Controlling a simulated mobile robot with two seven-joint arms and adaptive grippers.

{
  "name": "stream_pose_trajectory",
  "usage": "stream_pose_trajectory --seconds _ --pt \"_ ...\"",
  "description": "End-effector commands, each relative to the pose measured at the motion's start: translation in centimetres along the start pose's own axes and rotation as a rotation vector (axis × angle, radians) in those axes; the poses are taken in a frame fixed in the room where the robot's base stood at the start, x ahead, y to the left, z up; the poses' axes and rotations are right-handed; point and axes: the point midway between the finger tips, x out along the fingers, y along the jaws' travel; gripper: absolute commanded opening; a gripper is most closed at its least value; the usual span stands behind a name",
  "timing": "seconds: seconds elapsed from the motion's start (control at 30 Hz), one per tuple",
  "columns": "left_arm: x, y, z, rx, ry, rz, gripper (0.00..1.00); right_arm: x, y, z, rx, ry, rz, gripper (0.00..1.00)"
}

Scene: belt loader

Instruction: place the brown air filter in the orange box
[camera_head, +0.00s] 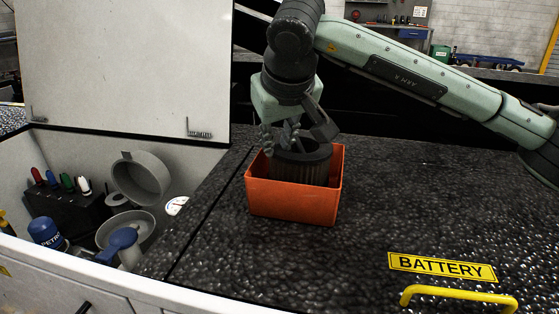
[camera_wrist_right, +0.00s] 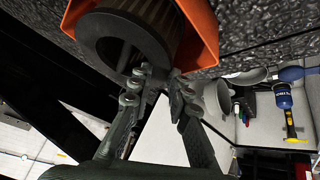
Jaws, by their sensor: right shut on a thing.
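The orange box (camera_head: 292,203) stands on the black textured surface in the middle of the head view. The air filter (camera_head: 300,165), a dark cylinder with brownish pleats, is upright inside the box, with its top near the rim. Its lower part is hidden by the box's front wall. My right gripper (camera_head: 292,135) reaches down from above and is shut on the filter's upper rim. In the right wrist view the fingers (camera_wrist_right: 158,92) close on the filter's rim (camera_wrist_right: 115,35), with the orange box (camera_wrist_right: 200,30) around it. My left gripper is not in view.
An open compartment at left holds grey round containers (camera_head: 140,178), a blue canister (camera_head: 46,233) and a dark rack (camera_head: 65,207); its white lid (camera_head: 125,65) stands upright. A yellow handle (camera_head: 458,293) and BATTERY label (camera_head: 442,267) are at front right. The surface right of the box is clear.

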Motion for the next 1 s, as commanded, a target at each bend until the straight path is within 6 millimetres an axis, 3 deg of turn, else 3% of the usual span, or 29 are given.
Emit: stream_pose_trajectory --seconds 0.17,0.4,0.57,0.6,0.73,1.0 --pt "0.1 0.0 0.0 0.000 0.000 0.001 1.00 0.7 -0.1 0.4 0.000 0.001 0.000 0.00" --pt "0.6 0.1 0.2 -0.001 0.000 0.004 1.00 3.1 -0.6 1.9 0.001 0.002 -0.001 0.00" --pt "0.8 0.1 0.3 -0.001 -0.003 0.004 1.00 3.2 -0.6 2.0 0.001 0.002 0.000 0.00" --pt "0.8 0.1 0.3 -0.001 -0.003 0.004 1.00 3.2 -0.6 2.0 0.001 0.000 0.000 0.20" --pt "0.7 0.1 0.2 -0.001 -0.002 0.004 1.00 3.2 -0.6 2.0 0.001 0.000 0.000 0.36" --pt "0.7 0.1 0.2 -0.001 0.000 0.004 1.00 3.2 -0.6 2.0 0.001 0.001 0.000 0.39"
